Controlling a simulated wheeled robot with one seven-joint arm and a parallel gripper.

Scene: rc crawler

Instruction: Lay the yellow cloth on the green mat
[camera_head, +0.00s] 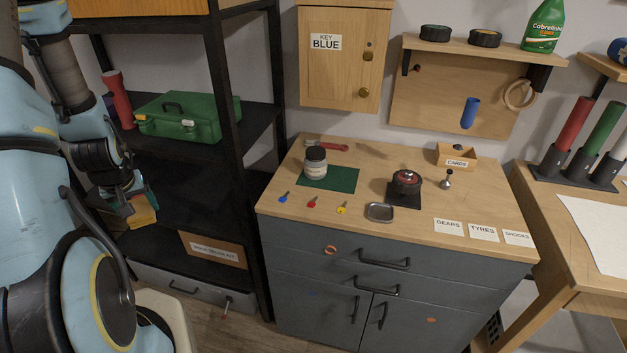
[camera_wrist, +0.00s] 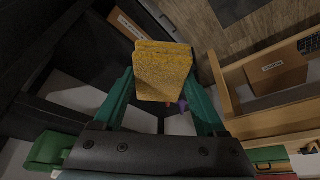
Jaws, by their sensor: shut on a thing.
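The yellow cloth (camera_wrist: 163,72) looks like a thick folded pad. My gripper (camera_wrist: 162,80) is shut on it, with a finger on each side in the wrist view. In the head view the cloth (camera_head: 144,217) shows partly below my gripper (camera_head: 127,207), at the left in front of the black shelf. The green mat (camera_head: 343,181) lies flat on the wooden bench top, well to the right of my gripper. A jar with a dark lid (camera_head: 315,163) stands on the mat's left part.
The wooden bench top (camera_head: 290,196) also carries a red wrench (camera_head: 328,145), small coloured keys (camera_head: 312,203), a metal tray (camera_head: 380,212) and a dark round part (camera_head: 406,181). The black shelf's upright (camera_head: 226,120) stands between my gripper and the bench. A green toolbox (camera_head: 180,118) sits on the shelf.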

